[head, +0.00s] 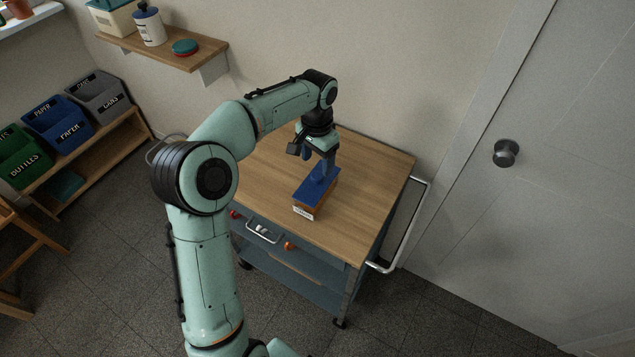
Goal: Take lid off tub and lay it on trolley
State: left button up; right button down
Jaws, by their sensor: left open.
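A small orange-brown tub (325,202) with a white label on its near end stands on the wooden top of the trolley (272,180). A flat blue lid (313,190) lies on top of the tub and covers it. My left gripper (315,162) is open and points down over the far end of the lid. One of its fingers overlaps the lid in the picture, and I cannot tell whether it touches. My right gripper is not in view.
The trolley top around the tub is clear. A metal handle (414,225) runs along the trolley's right side, close to a grey door (545,200). A wall shelf (165,48) holds containers. Labelled bins (58,123) stand on a rack at left.

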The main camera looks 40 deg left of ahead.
aim_at(318, 175)
pick_arm(q)
jog(key=f, duration=0.4)
jog(key=shift+s+d, duration=0.2)
jog(key=shift+s, duration=0.05)
jog(key=shift+w+f, duration=0.1)
jog(key=shift+f, duration=0.4)
jog(key=c, duration=1.1)
jog(key=shift+c, duration=0.2)
jog(key=shift+r, duration=0.2)
